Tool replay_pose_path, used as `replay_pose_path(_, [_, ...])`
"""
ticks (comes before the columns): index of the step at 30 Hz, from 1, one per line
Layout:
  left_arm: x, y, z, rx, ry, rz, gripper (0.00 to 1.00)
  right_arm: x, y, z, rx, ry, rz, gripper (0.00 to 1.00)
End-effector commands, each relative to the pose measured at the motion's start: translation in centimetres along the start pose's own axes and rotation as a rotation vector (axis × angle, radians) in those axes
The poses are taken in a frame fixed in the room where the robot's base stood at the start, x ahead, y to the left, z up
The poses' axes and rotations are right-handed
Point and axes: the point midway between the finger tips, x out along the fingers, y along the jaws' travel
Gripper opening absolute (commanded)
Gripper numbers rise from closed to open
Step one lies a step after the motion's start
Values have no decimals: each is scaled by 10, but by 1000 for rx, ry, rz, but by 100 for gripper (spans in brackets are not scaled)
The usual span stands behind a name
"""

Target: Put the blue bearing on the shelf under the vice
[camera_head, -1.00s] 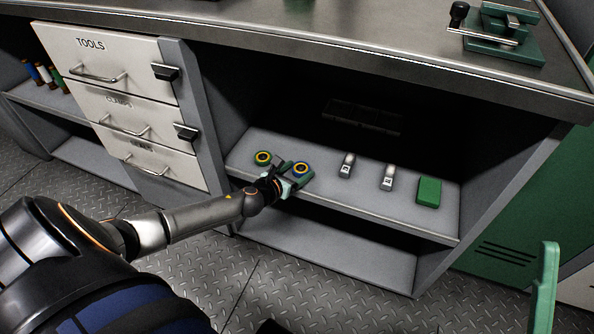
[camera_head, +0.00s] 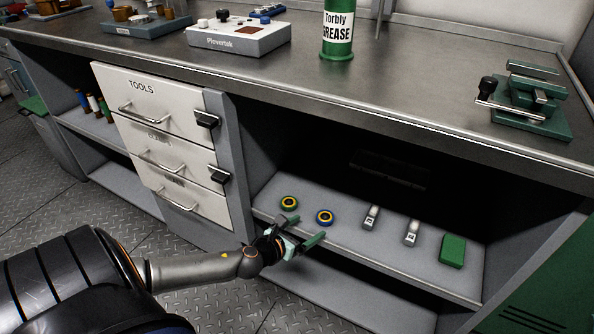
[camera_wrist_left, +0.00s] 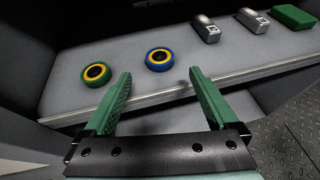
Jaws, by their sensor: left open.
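The blue bearing (camera_head: 325,217), a blue ring with a yellow inner band and dark bore, lies flat on the upper shelf (camera_head: 350,242) under the bench. In the left wrist view the blue bearing (camera_wrist_left: 159,59) lies beyond and between my fingertips. My left gripper (camera_head: 306,227) is open and empty, just in front of the shelf edge; it also shows in the left wrist view (camera_wrist_left: 160,78). The green vice (camera_head: 535,100) stands on the bench top at the right, above the shelf's right part. My right gripper is not in view.
A green bearing (camera_head: 289,203) lies left of the blue one. Two small labelled blocks (camera_head: 371,217) (camera_head: 411,233) and a green box (camera_head: 453,250) stand to the right. The drawer unit (camera_head: 160,130) borders the left. A grease can (camera_head: 338,30) stands on the bench.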

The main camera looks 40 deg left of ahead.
Motion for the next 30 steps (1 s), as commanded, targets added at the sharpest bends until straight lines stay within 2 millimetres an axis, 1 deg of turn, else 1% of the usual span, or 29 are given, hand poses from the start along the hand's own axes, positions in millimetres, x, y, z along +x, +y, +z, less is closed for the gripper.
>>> replay_pose_path(1, [-10,0,1,0,3,-1,93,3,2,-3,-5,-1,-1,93])
replay_pose_path(3, [-19,0,1,1,2,0,93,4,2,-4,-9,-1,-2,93])
replay_pose_path(6, [-29,0,0,0,1,1,93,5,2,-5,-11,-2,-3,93])
replay_pose_path(11, [-38,-2,1,-12,-1,-5,93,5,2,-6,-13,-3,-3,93])
replay_pose_path(13, [-41,-16,3,-81,-2,-38,93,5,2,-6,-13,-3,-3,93])
replay_pose_path(14, [-43,-27,5,-137,-2,-65,93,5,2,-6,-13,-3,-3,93])
replay_pose_path(17, [-58,-84,22,-455,7,-216,93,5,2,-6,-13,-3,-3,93])
replay_pose_path(18, [-68,-113,37,-629,14,-302,93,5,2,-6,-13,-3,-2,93])
replay_pose_path(20, [-90,-157,66,-919,38,-455,93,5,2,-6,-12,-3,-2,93])
replay_pose_path(21, [-108,-183,91,-1115,60,-568,93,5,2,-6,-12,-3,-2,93])
replay_pose_path(23, [-139,-213,132,-1396,103,-744,93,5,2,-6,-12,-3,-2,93])
replay_pose_path(24, [-162,-226,160,-1565,139,-865,93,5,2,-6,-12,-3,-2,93])
replay_pose_path(26, [-196,-238,200,-1785,201,-1047,93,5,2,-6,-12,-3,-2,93])
replay_pose_path(27, [-217,-240,224,-1904,245,-1165,93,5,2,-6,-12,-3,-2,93])
replay_pose_path(30, [-264,-237,270,-2115,357,-1421,93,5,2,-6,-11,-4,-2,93])
